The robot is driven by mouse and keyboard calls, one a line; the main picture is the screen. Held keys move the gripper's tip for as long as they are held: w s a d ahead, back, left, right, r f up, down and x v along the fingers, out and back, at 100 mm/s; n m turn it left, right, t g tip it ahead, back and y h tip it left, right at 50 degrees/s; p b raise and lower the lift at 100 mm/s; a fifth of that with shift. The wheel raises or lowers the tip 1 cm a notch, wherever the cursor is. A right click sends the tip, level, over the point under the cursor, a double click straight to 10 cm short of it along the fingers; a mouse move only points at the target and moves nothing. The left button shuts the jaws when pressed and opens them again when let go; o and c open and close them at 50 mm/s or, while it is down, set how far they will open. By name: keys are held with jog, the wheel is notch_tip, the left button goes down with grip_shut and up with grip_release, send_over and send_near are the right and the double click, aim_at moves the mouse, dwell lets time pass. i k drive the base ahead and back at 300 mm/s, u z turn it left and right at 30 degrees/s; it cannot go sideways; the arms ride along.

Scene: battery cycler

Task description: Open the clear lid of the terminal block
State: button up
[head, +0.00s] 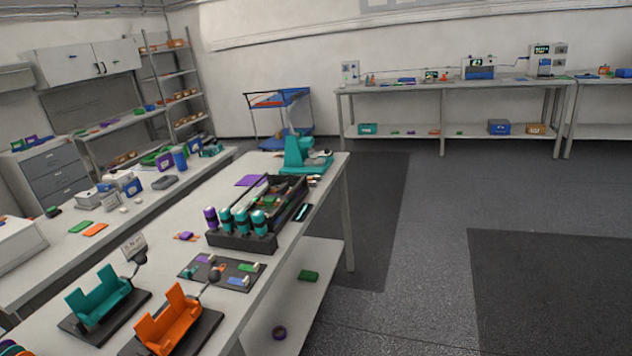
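I cannot make out a terminal block or a clear lid for certain at this distance. On the far bench (455,88) along the back wall stand a small pale upright unit (350,72), a blue-fronted instrument (479,69) with a lit display, and a taller pale instrument (549,60) with a green display. A thin blue cable runs between the two instruments. Small coloured parts lie between the pale unit and the instruments, too small to tell apart. My gripper is not in view.
A long table (262,296) at the left holds a teal holder (98,297), an orange holder (166,320), a black tray of parts (262,205) and a teal press (303,155). A blue cart (283,115) stands behind. Open grey floor (432,260) with dark mats (550,285) lies at the right.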

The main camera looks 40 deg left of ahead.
aim_at(283, 188)
jog(key=u, duration=0.15)
jog(key=i, duration=1.25)
jog(key=u, duration=0.55)
jog(key=i, duration=1.25)
jog(key=u, duration=0.6)
jog(key=i, duration=0.9)
jog(key=u, duration=0.3)
